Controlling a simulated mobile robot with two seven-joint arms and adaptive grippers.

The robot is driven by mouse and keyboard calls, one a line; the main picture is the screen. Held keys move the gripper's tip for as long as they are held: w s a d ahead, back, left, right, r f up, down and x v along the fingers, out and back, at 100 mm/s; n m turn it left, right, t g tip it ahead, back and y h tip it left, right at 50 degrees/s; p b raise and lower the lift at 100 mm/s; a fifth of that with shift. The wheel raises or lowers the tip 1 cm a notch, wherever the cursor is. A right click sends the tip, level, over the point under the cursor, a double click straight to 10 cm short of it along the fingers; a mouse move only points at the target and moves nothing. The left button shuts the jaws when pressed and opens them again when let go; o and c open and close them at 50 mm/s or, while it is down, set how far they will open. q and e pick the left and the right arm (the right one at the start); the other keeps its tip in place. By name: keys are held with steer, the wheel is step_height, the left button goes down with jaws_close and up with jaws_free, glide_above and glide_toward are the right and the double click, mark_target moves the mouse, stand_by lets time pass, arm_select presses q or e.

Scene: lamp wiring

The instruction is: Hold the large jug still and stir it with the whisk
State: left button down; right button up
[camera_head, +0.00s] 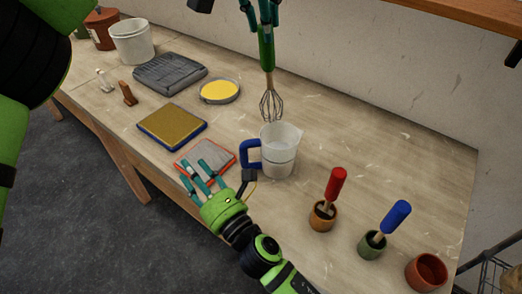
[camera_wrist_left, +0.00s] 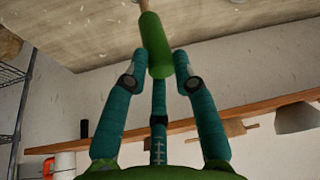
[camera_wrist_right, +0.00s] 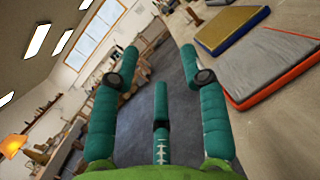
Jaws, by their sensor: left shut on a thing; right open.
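The large jug (camera_head: 284,140) is clear with a blue handle (camera_head: 250,154) on its left side and stands upright on the table. The whisk has a green handle (camera_head: 266,50) and a wire head (camera_head: 271,104) pointing down. My left gripper (camera_head: 263,28) is shut on the green handle, which also shows in the left wrist view (camera_wrist_left: 155,42). The wire tip appears just above or behind the jug's rim; I cannot tell which. My right gripper (camera_head: 204,173) is open and empty, left of the blue handle and apart from it. The jug is out of both wrist views.
An orange-edged grey pad (camera_head: 212,158) lies by my right gripper, with a blue-edged pad (camera_head: 172,126) beyond. A yellow-filled dish (camera_head: 220,90) and grey folded cloth (camera_head: 170,72) lie behind. Red (camera_head: 335,184) and blue (camera_head: 396,215) handled tools stand in pots at right.

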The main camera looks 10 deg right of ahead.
mark_target(243, 157)
arm_select(q)
steer(key=shift+s, duration=0.1)
arm_select(e)
steer(key=s+d+f+h, duration=0.1)
steer(key=d+h, duration=0.1)
steer(key=d, duration=0.2)
steer(key=s+d+f+h, duration=0.1)
steer(key=d+f+h, duration=0.1)
steer(key=d, duration=0.3)
steer(key=s+d+f+h, duration=0.1)
steer(key=d, duration=0.3)
steer(key=shift+s+d+f+m+t+h, duration=0.2)
steer(key=shift+m+t+h, duration=0.1)
steer(key=shift+m+h, duration=0.1)
steer(key=shift+w+d, duration=0.15)
steer(key=x, duration=1.1)
steer(key=shift+w, duration=0.35)
jaws_close()
arm_select(q)
steer(key=shift+d, duration=0.1)
arm_select(e)
steer(key=shift+f, duration=0.1)
